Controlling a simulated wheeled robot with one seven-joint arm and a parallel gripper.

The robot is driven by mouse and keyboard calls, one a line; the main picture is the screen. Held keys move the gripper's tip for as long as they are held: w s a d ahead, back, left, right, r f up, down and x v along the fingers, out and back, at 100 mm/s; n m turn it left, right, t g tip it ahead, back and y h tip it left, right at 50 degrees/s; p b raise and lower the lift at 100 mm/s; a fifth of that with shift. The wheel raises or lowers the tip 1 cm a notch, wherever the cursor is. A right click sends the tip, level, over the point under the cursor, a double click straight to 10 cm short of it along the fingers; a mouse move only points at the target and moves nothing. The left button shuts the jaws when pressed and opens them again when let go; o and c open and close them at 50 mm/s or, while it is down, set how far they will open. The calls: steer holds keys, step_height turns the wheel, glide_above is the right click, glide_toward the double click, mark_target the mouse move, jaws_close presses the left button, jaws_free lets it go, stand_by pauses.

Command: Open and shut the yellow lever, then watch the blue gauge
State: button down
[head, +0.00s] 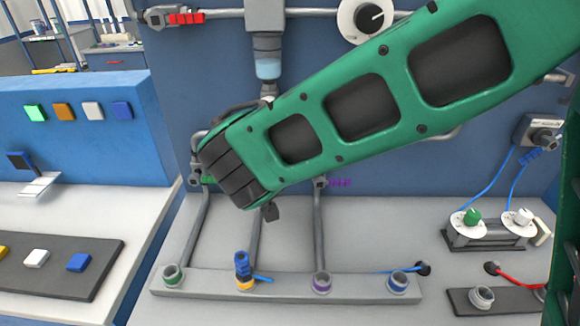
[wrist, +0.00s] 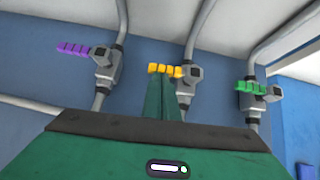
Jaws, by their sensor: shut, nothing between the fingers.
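The yellow lever (wrist: 156,69) is a short ribbed handle on a grey valve (wrist: 188,74), on the middle of three pipes in the wrist view. It points left from the valve. My gripper (wrist: 159,82) is shut, its green fingers together, with the tips right at the lever; I cannot tell whether they touch it. In the head view my green arm hides the yellow lever and the fingers. I cannot make out a blue gauge; a white round dial with a black centre (head: 367,18) shows at the top, partly cut by my arm.
The purple lever (wrist: 73,49) and green lever (wrist: 250,87) are on either side of the yellow one. Below, a grey rail (head: 205,287) holds coloured sockets; a blue plug (head: 242,265) stands in the yellow one. A unit with two knobs (head: 487,232) stands at right.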

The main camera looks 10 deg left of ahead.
steer(key=shift+d+f, duration=0.15)
steer(key=shift+f, duration=0.1)
stand_by(0.4)
steer(key=w+r+v, duration=0.2)
steer(key=v, duration=1)
steer(key=shift+s+d+r, duration=0.2)
steer(key=shift+d+r, duration=0.05)
